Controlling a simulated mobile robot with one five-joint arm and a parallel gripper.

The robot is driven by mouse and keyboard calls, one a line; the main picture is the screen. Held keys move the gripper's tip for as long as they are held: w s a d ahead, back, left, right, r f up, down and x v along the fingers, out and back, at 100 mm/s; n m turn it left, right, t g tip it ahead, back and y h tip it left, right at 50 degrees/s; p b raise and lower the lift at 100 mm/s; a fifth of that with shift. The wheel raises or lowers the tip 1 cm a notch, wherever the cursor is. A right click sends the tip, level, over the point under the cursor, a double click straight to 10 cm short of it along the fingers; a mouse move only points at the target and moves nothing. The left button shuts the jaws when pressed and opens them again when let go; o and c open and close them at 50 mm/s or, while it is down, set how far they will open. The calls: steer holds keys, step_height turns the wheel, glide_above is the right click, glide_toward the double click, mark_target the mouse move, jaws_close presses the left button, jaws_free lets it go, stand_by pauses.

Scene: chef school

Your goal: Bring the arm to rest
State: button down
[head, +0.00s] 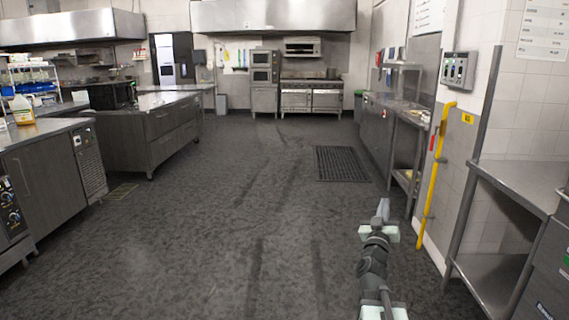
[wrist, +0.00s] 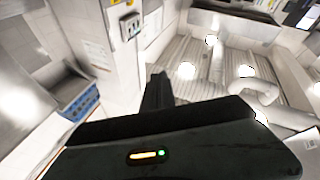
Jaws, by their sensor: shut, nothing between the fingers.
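My gripper (head: 383,209) shows in the head view at the lower right, at the far end of my arm, which reaches forward over the floor. Its fingers are together with nothing between them. In the wrist view my gripper (wrist: 158,92) is a dark shape pointing up the picture, with the dark gripper body below it. It touches nothing that I can see.
A steel table (head: 510,180) and a yellow wall pipe (head: 436,185) stand close on the right of my arm. Steel counters (head: 45,170) line the left. The floor (head: 210,230) ahead is clear to the ovens (head: 311,97), with a floor grate (head: 341,163) midway.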

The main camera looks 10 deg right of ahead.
steer(key=w+a+f+n+y, duration=0.3)
steer(key=w+a+f+y, duration=0.15)
steer(key=a, duration=0.55)
steer(key=w+a+f+n+y, duration=0.3)
steer(key=a+f+y, duration=0.25)
steer(key=a, duration=0.45)
steer(key=s+a+f+n+g+y, duration=0.1)
steer(key=s+a+f+g+y, duration=0.2)
steer(key=a+f, duration=0.4)
steer(key=s+a+f+n+g+y, duration=0.1)
steer(key=s+a+f+g, duration=0.2)
steer(key=a+f+g, duration=0.3)
steer(key=s+d+f+m+g, duration=0.1)
steer(key=s+f+g, duration=0.2)
steer(key=s, duration=0.3)
steer(key=s+d+f+m+g+h, duration=0.1)
steer(key=s+f+m+g, duration=0.15)
steer(key=s, duration=0.35)
steer(key=s+d+f+m+g, duration=0.1)
steer(key=s+f+g, duration=0.25)
steer(key=s, duration=0.25)
step_height(320, 180, up, 22)
steer(key=p, duration=2.2)
steer(key=shift+s+a+r, duration=0.15)
